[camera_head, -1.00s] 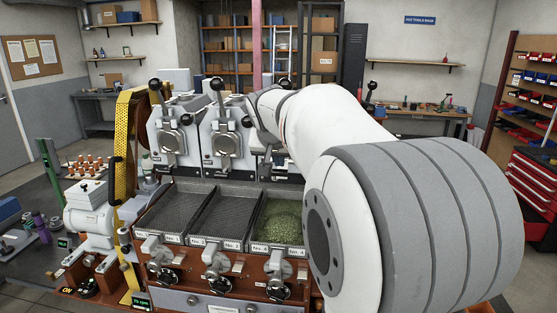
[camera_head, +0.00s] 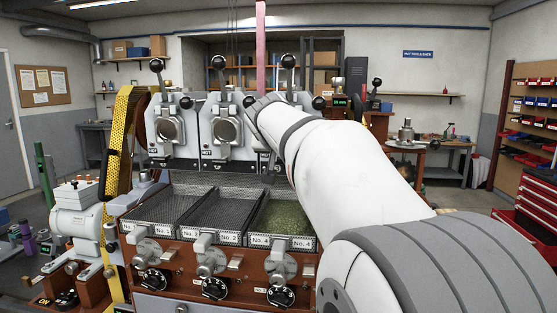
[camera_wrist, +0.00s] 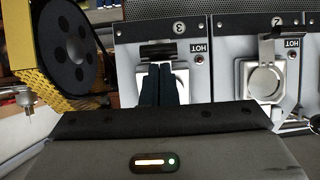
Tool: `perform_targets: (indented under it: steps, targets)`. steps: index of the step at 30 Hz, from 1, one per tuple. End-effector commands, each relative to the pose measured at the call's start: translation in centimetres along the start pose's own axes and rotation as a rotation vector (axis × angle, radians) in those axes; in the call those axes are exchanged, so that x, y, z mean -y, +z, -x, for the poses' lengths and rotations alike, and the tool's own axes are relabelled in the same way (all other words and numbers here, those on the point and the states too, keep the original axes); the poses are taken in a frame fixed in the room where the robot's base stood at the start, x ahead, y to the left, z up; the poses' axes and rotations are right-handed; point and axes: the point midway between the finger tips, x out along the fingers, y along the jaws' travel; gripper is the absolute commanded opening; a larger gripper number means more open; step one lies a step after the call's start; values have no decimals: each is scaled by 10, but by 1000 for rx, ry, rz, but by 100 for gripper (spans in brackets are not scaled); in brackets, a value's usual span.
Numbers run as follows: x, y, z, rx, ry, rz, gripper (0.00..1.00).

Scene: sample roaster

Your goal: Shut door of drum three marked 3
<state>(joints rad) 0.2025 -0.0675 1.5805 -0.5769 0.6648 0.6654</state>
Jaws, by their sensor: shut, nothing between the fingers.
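The panel of drum three (camera_wrist: 205,28) carries the mark 3, upside down in the wrist view. I cannot tell how far this door stands open. My gripper (camera_wrist: 160,68) is shut and empty, its dark fingers pointing at the door area; I cannot tell whether they touch it. Drum two's round door (camera_wrist: 265,83) shows to the right.
A yellow guard with a black disc (camera_wrist: 75,45) stands left of drum three in the wrist view. In the head view, two other drum fronts (camera_head: 168,128) stand left of my arm. Mesh trays (camera_head: 160,205) and a green-filled tray (camera_head: 285,218) lie below.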

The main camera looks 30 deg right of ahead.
Motion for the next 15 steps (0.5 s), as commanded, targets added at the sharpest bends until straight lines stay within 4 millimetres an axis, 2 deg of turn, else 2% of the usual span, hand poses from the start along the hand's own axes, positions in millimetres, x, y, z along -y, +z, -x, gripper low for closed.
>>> perform_targets:
  steps: [1, 15]
  targets:
    - [0, 13, -9, -23, -1, 0, 0]
    - [0, 17, -34, -218, 0, 1, 0]
